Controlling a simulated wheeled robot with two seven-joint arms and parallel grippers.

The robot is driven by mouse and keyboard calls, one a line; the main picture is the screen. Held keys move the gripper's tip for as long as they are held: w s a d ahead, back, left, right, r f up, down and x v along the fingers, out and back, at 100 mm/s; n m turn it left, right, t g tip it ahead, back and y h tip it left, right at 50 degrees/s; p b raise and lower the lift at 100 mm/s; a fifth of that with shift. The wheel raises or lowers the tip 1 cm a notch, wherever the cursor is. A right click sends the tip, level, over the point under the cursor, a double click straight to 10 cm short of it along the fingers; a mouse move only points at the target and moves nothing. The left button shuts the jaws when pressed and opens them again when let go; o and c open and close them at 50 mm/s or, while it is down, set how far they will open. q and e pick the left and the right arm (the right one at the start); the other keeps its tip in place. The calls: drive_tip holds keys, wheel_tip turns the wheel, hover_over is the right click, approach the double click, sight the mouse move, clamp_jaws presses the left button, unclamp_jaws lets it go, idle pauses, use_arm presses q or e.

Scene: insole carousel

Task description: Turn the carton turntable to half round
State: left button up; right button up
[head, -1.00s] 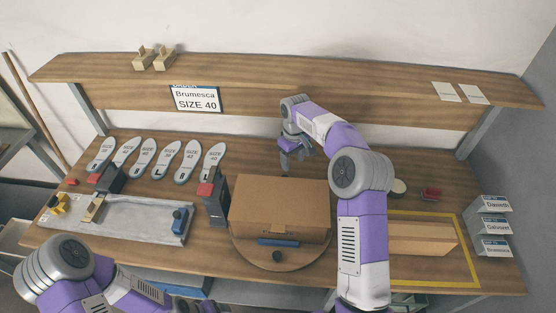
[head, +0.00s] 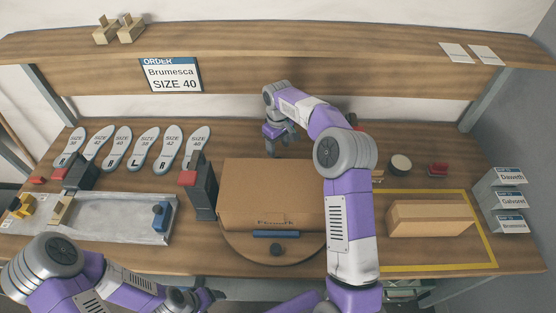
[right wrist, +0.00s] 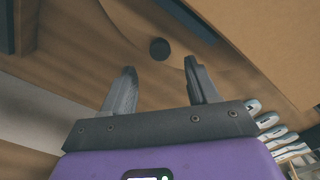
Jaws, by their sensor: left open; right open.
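The closed brown carton (head: 255,190) sits on the round wooden turntable (head: 243,249) at the middle of the bench. A blue bar (head: 276,233) and a dark knob (head: 277,250) are on the turntable's near side. My right gripper (head: 280,150) is open and empty behind the carton's far edge. In the right wrist view my right gripper's fingers (right wrist: 158,82) stand apart below a dark round knob (right wrist: 160,48), not touching it. The carton (right wrist: 275,45) fills the upper right there. My left gripper (head: 214,295) is open at the bench's front edge.
A dark post with a red top (head: 201,190) stands close left of the carton. A grey tray (head: 120,215) and several insoles (head: 170,147) lie further left. A shelf (head: 330,50) spans the back.

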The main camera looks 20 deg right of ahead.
wheel_tip(320, 180, down, 6)
drive_tip(key=shift+w+f+b, duration=0.1)
drive_tip(key=shift+f+b, duration=0.1)
drive_tip(key=shift+b, duration=0.1)
clamp_jaws()
idle(0.3)
